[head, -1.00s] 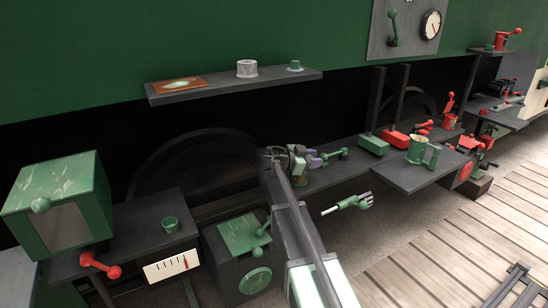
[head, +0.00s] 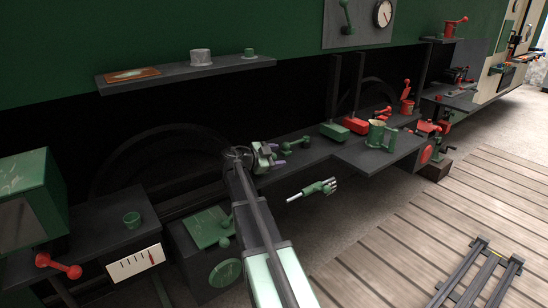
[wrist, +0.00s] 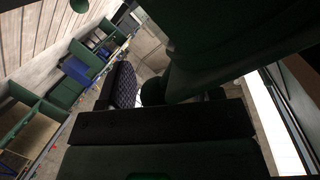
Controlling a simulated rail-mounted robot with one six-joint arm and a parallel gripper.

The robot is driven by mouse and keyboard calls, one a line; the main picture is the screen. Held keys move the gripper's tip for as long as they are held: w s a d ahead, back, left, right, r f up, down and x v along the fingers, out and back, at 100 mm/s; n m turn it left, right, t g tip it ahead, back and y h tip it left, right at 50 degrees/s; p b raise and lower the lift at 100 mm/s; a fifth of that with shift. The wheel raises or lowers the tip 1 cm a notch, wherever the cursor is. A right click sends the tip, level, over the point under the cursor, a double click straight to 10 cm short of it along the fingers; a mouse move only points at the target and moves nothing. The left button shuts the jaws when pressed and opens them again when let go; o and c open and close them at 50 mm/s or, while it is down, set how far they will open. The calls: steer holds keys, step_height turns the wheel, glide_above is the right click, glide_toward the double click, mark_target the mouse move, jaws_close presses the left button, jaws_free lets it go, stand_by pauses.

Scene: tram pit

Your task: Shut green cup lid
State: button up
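A green cup (head: 376,133) stands upright on the dark bench, right of centre in the head view. A flat green piece (head: 391,139) stands upright at its right side; I cannot tell whether it is the open lid or a handle. My gripper (head: 276,158) is at the end of my arm near the middle of the picture, well to the left of the cup. It is small and its fingers are not clear. The wrist view shows large dark shapes close up, and the cup cannot be made out there.
A green block (head: 334,130) and a red block (head: 355,125) with upright posts stand left of the cup. A red cup (head: 406,107) is behind it.

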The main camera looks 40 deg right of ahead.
steer(key=p+v, duration=0.2)
steer(key=v, duration=0.9)
steer(key=shift+d, duration=0.1)
